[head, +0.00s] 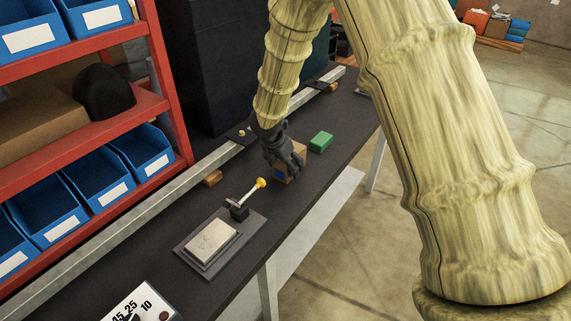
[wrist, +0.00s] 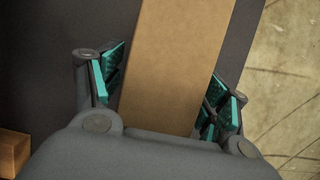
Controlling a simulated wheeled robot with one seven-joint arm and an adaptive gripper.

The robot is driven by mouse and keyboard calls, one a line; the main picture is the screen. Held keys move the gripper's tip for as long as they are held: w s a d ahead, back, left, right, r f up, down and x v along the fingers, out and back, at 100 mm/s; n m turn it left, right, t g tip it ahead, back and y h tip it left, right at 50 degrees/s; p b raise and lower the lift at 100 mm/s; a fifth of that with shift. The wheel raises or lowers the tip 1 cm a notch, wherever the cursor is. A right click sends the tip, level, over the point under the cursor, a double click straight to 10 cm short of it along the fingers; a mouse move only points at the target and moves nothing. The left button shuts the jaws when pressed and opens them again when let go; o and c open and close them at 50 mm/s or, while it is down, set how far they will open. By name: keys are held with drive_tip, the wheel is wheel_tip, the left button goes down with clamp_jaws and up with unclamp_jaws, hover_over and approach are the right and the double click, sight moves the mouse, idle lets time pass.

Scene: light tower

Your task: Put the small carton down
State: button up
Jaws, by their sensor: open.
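The small carton (head: 291,167) is brown cardboard with a blue patch and stands on the dark bench top. My gripper (head: 283,153) is at the carton, partly covering it in the head view. In the wrist view the carton (wrist: 180,60) lies between the two open fingers of my gripper (wrist: 165,95), with teal pads on either side. A narrow gap shows between the carton and the left pads; the right pads look very close to it, and I cannot tell if they touch.
A green block (head: 321,142) sits just right of the carton. A yellow-knobbed lever (head: 248,196) and a grey plate (head: 212,241) are nearer on the bench. A small wooden block (head: 212,178) lies by the metal rail. A red shelf (head: 165,95) with blue bins stands left.

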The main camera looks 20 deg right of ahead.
drive_tip(key=shift+r, duration=0.1)
drive_tip(key=b+v, duration=0.1)
drive_tip(key=v, duration=1.1)
drive_tip(key=shift+b, duration=0.4)
